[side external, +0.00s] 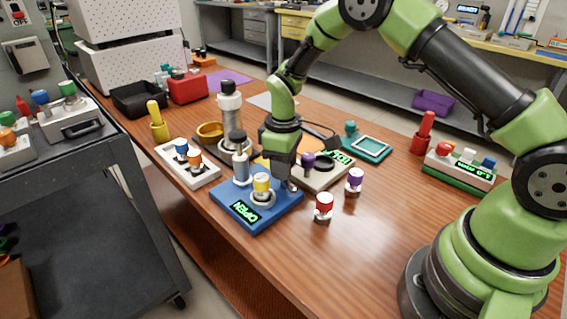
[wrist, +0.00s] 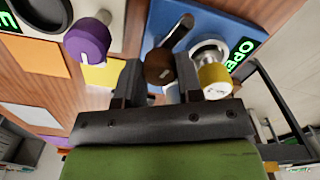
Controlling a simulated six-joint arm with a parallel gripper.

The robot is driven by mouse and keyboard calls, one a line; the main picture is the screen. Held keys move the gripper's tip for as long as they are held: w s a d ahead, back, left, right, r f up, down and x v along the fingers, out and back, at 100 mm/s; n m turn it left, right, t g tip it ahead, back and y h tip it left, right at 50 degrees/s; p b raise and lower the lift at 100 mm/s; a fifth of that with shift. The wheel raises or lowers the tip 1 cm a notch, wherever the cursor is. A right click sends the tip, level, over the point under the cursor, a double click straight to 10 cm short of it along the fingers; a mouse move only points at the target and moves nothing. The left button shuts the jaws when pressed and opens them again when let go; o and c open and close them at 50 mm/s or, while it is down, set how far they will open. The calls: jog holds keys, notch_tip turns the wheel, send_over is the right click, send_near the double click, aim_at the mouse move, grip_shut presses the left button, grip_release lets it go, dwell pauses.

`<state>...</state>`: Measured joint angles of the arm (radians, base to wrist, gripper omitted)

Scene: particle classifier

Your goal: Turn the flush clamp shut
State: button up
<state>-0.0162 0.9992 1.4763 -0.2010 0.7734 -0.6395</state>
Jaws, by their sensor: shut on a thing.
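The blue base (side external: 228,208) carries a lit green "OPEN" display (side external: 245,211) and a yellow-capped vial (side external: 262,184) in a ring. My gripper (side external: 283,181) is low at the base's right rear edge, just behind the yellow cap. In the wrist view, my gripper (wrist: 160,70) is shut on a dark brown knob (wrist: 159,66) at the end of a short grey lever (wrist: 178,32) on the blue base (wrist: 221,20). I take this lever as the flush clamp. The yellow cap (wrist: 214,79) is just right of the right finger. In the side view the knob is hidden by the gripper.
A grey cylinder with a dark top (side external: 240,163) stands on the base's rear left. A pale device with a purple knob (side external: 308,161) is close behind the gripper. Red-capped (side external: 323,205) and purple-capped (side external: 355,180) vials stand to the right. The front right table is clear.

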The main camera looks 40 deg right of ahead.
jog(key=m, duration=1.4)
dwell(0.7)
jog(key=o, duration=0.9)
notch_tip(320, 180, up, 10)
